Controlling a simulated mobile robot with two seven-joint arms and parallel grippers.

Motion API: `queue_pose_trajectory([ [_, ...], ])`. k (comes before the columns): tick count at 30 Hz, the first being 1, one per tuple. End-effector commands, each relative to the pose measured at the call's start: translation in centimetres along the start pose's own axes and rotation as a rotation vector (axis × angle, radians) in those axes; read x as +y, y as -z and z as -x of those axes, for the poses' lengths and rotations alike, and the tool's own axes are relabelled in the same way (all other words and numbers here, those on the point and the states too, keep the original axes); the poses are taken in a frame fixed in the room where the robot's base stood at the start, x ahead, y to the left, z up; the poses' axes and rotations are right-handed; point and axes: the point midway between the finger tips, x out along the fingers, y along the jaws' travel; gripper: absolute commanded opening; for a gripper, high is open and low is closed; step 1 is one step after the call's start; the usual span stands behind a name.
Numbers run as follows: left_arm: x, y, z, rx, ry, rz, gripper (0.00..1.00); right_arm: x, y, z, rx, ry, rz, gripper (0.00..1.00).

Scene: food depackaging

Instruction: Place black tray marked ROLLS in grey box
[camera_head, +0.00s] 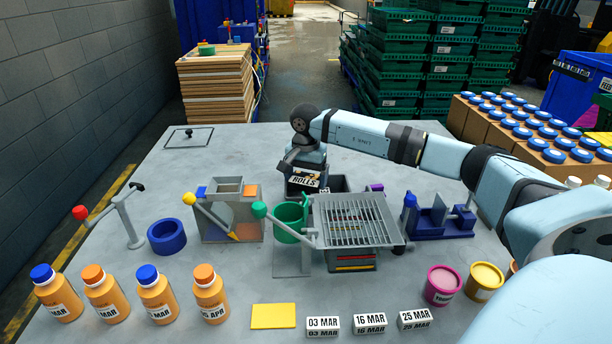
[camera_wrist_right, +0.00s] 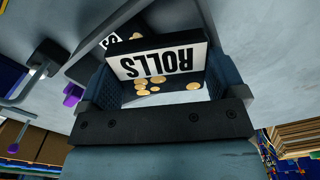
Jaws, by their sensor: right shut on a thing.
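The black tray marked ROLLS (camera_head: 304,181) is in my right gripper (camera_head: 304,168), near the middle of the table. In the right wrist view, its ROLLS label (camera_wrist_right: 165,62) appears upside down between the fingers, with several small tan round pieces beside it. The gripper (camera_wrist_right: 165,95) is shut on the tray. A dark grey box (camera_head: 338,183) stands just right of the tray, partly hidden by the rack. Its wall also shows in the right wrist view (camera_wrist_right: 92,62). I cannot tell if tray and box touch. My left gripper is not in view.
A wire rack (camera_head: 352,218) and green cup (camera_head: 289,222) stand in front of the tray. A grey sorting block (camera_head: 228,222) is to the left and a blue fixture (camera_head: 440,218) to the right. Orange bottles (camera_head: 158,295) line the front left. The back left table is mostly clear.

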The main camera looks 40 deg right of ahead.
Motion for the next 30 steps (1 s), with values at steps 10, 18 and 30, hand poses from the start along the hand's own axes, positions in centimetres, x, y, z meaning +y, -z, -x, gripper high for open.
queue_pose_trajectory([
  [10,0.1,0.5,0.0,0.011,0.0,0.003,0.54,0.0,0.0,-0.3,0.0,0.0,0.0,1.0],
  [18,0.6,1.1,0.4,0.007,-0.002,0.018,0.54,0.0,0.0,1.4,0.0,0.001,0.0,1.0],
  [30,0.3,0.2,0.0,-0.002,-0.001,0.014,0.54,-0.1,0.0,9.6,0.001,0.003,-0.001,1.0],
])
